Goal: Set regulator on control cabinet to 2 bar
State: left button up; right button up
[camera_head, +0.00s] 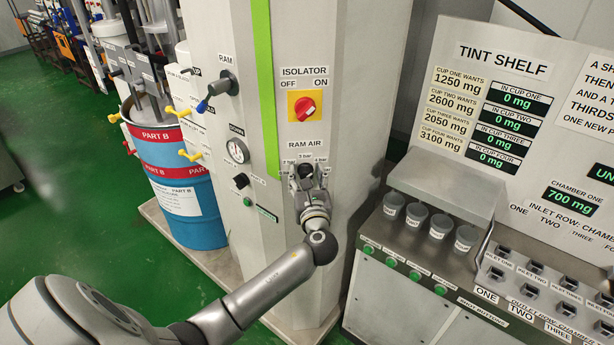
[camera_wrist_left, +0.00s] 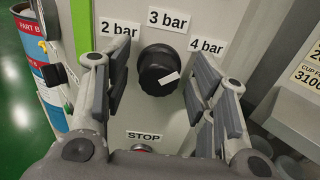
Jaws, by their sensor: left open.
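The regulator knob (camera_wrist_left: 158,70) is black and round on the front of the grey control cabinet (camera_head: 330,100). The labels 2 bar (camera_wrist_left: 119,27), 3 bar (camera_wrist_left: 167,19) and 4 bar (camera_wrist_left: 206,46) sit at its upper left, top and right. A white pointer mark (camera_wrist_left: 170,78) on the knob's face lies right of its middle, tilted up toward the 4 bar side. My left gripper (camera_head: 308,180) is open in front of the knob; in the left wrist view its fingers (camera_wrist_left: 160,88) stand either side of it, apart from it. In the head view the gripper partly hides the knob. My right gripper is not in view.
A red STOP button (camera_wrist_left: 141,148) is below the knob, partly hidden. A tint shelf bench (camera_head: 400,270) stands close on the right.

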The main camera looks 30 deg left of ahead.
pick_arm(q)
jog(key=shift+c, duration=1.1)
jog(key=c, duration=0.5)
jog(key=shift+c, duration=1.4)
